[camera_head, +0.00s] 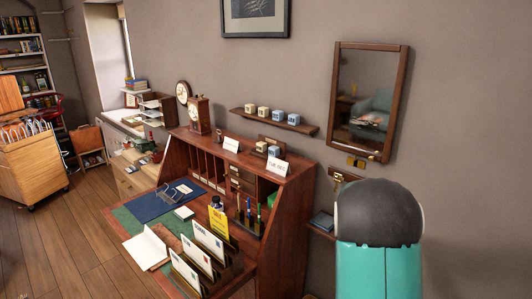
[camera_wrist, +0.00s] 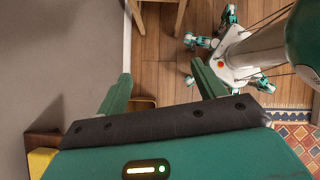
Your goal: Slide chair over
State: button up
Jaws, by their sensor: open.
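No whole chair can be made out. In the wrist view, light wooden legs (camera_wrist: 180,16) show at the top edge, cut off by the frame; I cannot tell whether they belong to a chair. My gripper (camera_wrist: 163,86) is open and empty in the wrist view, its green fingers spread over the wooden floor below those legs. The fingers appear apart from the legs. In the head view, my teal and black arm part (camera_head: 380,240) stands at the right, and my gripper is not visible there.
A reddish-brown writing desk (camera_head: 292,205) with papers, bottle and card holders fills the middle of the head view. A framed mirror (camera_head: 368,100) and small shelf (camera_head: 290,126) hang behind. A wooden cart (camera_head: 34,170) stands left. Floor (camera_head: 60,240) is clear left of the desk.

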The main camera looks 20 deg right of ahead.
jog(key=s+a+r+m+t+y, duration=0.15)
jog(key=a+r+m+t, duration=0.4)
jog(key=a+r, duration=1.05)
jog(key=s+a+r+m+t+y, duration=0.1)
jog(key=s+a, duration=0.3)
jog(key=a, duration=0.4)
jog(key=s+a+r+m+t+y, duration=0.1)
jog(key=s+a+r+m+t, duration=0.1)
jog(key=a, duration=0.5)
jog(key=shift+s+a+r+t, duration=0.35)
jog(key=shift+s+r+t, duration=0.15)
jog(key=shift+s+t, duration=0.85)
jog(key=shift+m+y, duration=0.25)
